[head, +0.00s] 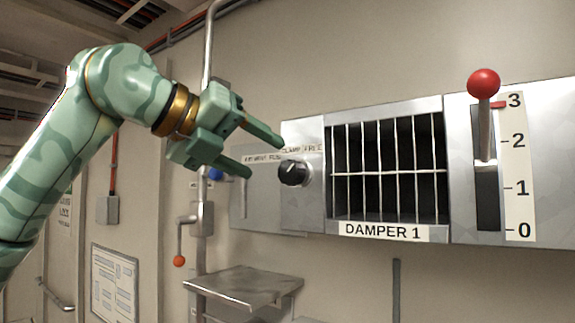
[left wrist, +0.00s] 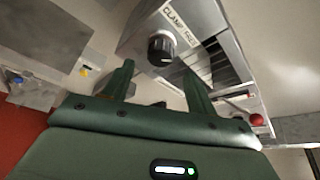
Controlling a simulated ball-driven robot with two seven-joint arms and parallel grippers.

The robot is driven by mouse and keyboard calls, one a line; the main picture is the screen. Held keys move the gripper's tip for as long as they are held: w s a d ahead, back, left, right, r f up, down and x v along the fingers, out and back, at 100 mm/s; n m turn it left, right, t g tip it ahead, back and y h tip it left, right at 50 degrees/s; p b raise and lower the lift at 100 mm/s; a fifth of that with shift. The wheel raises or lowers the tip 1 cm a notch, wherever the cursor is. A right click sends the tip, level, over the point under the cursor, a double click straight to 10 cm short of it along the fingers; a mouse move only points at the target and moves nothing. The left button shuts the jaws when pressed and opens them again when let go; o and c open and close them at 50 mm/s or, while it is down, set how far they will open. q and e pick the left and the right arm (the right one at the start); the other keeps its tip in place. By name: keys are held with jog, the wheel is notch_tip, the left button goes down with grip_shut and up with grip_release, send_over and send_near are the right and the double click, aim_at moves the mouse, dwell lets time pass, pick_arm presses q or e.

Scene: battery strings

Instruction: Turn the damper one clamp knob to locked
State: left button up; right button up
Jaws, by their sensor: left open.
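The clamp knob (head: 293,173) is a black round knob on the metal panel left of the DAMPER 1 grille (head: 388,172). Its label (head: 302,149) reads roughly "CLAMP FREE". In the left wrist view the knob (left wrist: 161,48) shows ahead of the fingers, near the top middle. My left gripper (head: 264,156) is open, its two fingers pointing right toward the knob, with nothing between them. In the left wrist view its fingers (left wrist: 160,88) stand apart on either side below the knob, not touching it. My right gripper is not in view.
A lever with a red ball (head: 483,84) stands near 3 on a 0-to-3 scale (head: 519,165), right of the grille. A metal shelf (head: 243,285) juts out below. A pipe (head: 208,60) and a small orange-ended handle (head: 180,261) are left of the panel.

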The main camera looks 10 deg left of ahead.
aim_at(285, 170)
pick_arm(q)
jog(key=p+x, duration=0.1)
jog(key=x, duration=0.6)
jog(key=shift+w+d+p, duration=0.25)
jog(key=shift+p, duration=0.1)
jog(key=shift+c, duration=0.3)
jog(key=c, duration=0.9)
